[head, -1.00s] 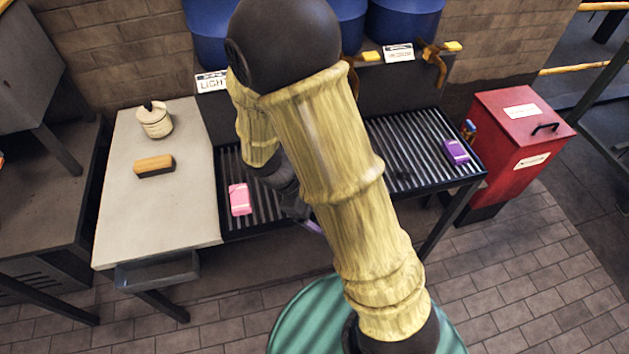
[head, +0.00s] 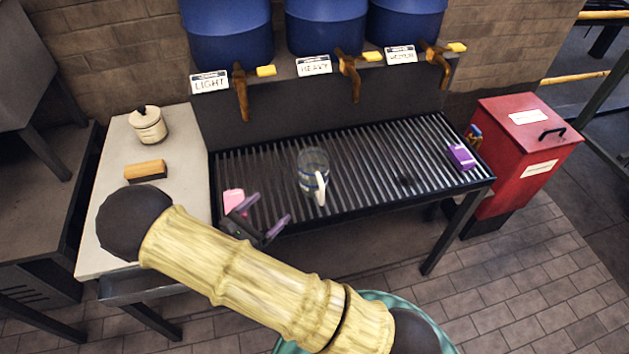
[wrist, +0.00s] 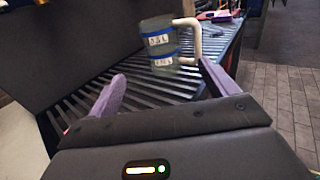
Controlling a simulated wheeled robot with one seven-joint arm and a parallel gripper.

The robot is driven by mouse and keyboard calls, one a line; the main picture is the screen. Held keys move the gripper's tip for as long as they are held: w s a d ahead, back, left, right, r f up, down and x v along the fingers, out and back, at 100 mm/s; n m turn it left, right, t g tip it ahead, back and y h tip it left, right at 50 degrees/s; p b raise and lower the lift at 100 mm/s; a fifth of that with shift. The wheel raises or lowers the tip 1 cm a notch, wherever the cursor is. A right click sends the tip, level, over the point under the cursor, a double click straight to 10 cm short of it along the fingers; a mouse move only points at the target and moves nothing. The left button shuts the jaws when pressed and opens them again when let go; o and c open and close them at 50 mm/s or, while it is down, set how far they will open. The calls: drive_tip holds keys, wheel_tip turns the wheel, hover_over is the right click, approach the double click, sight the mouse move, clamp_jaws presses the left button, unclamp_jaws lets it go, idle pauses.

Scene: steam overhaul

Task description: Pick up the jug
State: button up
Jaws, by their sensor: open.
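The jug (head: 313,170) is a clear vessel with blue bands and a white handle, standing upright on the slatted grate below the middle barrel. In the wrist view the jug (wrist: 157,45) stands ahead, with white labels on its side and its pale handle (wrist: 192,38) to the right. My gripper (head: 264,218) is at the front left edge of the grate, left of the jug and apart from it. Its purple fingers, also in the wrist view (wrist: 162,88), are spread and empty, with the jug beyond them.
The slatted grate (head: 400,150) is mostly clear. A pink item (head: 233,200) lies behind my gripper, and a purple item (head: 461,157) at the right end. Rusty taps (head: 349,78) hang over the back. A bench (head: 180,205) holds a brush (head: 146,171) and a lidded pot (head: 148,124). A red bin (head: 525,140) stands right.

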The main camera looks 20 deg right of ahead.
sight(303, 177)
drive_tip(key=p+x, duration=0.1)
drive_tip(key=x, duration=1)
drive_tip(key=shift+w+d, duration=0.15)
drive_tip(key=shift+d, duration=0.1)
drive_tip(key=x, duration=0.5)
drive_tip(key=shift+w+d+p, duration=0.25)
drive_tip(key=shift+d+p, duration=0.1)
drive_tip(key=c, duration=0.9)
